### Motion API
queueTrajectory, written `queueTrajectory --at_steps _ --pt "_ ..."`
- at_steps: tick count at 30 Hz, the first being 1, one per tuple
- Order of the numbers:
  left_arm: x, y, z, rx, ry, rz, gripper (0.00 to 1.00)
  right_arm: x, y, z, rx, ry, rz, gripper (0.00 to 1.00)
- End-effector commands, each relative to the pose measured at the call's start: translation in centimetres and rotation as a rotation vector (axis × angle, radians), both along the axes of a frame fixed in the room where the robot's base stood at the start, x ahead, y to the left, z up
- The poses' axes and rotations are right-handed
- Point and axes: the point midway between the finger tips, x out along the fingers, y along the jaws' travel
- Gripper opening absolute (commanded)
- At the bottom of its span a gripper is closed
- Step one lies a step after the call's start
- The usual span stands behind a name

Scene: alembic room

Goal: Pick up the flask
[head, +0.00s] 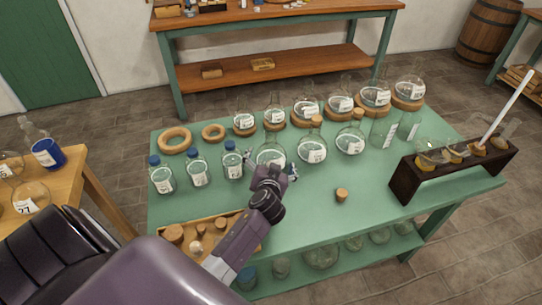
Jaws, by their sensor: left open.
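My left gripper (278,171) reaches in from the lower left over the green table (300,227). It is open, its fingers close to the round glass flask (270,153) in the middle row. The gripper hides the lower part of this flask, and I cannot tell if they touch. Two similar labelled round flasks with cork stoppers, one flask (312,149) and another flask (351,139), stand to its right. Several round flasks, such as the flask (410,89), sit on cork rings along the back. My right gripper is not in view.
Blue-capped bottles (197,170) stand left of the gripper. A wooden tray of corks (196,228) lies at the front left, and a loose cork (341,195) lies on clear green tabletop. A dark wooden rack (404,185) stands at the right.

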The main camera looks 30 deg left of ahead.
Motion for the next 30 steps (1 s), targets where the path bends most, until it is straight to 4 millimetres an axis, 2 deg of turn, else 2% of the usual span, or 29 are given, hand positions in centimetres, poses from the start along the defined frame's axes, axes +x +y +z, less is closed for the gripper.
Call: queueTrajectory --at_steps 3,11,26,30 --pt "0.6 0.4 -0.2 0.0 -0.001 0.0 0.95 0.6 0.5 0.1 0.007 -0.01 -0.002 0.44" --pt "0.7 0.4 -0.3 0.0 0.0 0.0 0.95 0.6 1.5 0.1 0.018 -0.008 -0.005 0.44" --pt "0.6 0.4 -0.3 0.0 0.0 0.0 0.4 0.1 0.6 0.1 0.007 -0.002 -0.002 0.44" --pt "0.7 0.4 -0.2 0.001 -0.003 -0.001 0.39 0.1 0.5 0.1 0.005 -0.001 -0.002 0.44"
